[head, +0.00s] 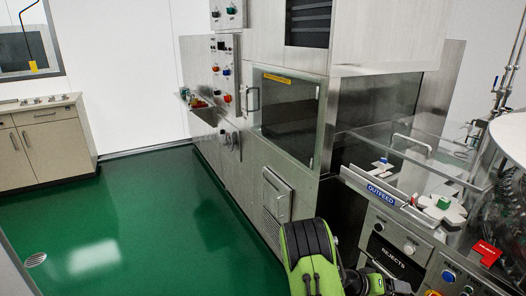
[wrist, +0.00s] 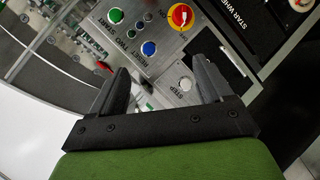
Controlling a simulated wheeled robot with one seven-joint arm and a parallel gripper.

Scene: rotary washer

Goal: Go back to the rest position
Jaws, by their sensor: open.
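My gripper (wrist: 158,84) is open in the wrist view, with its two dark fingers apart and nothing between them. Beyond the fingers is a steel control panel (wrist: 165,62) with a red emergency knob on a yellow disc (wrist: 181,16), green and blue buttons, and a pale button (wrist: 186,84) by the STEP label. I cannot tell the distance from the fingertips to the panel. In the head view, my green and black arm (head: 312,255) shows at the bottom centre, in front of the washer (head: 260,90). The gripper fingers are not clear there.
The OUTFEED sign (head: 381,194), REJECTS panel (head: 392,258) and a red tag (head: 487,252) lie right of my arm. Clear guards (head: 440,150) stand above the outfeed. The green floor (head: 130,225) is open at left, before a beige cabinet (head: 52,140).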

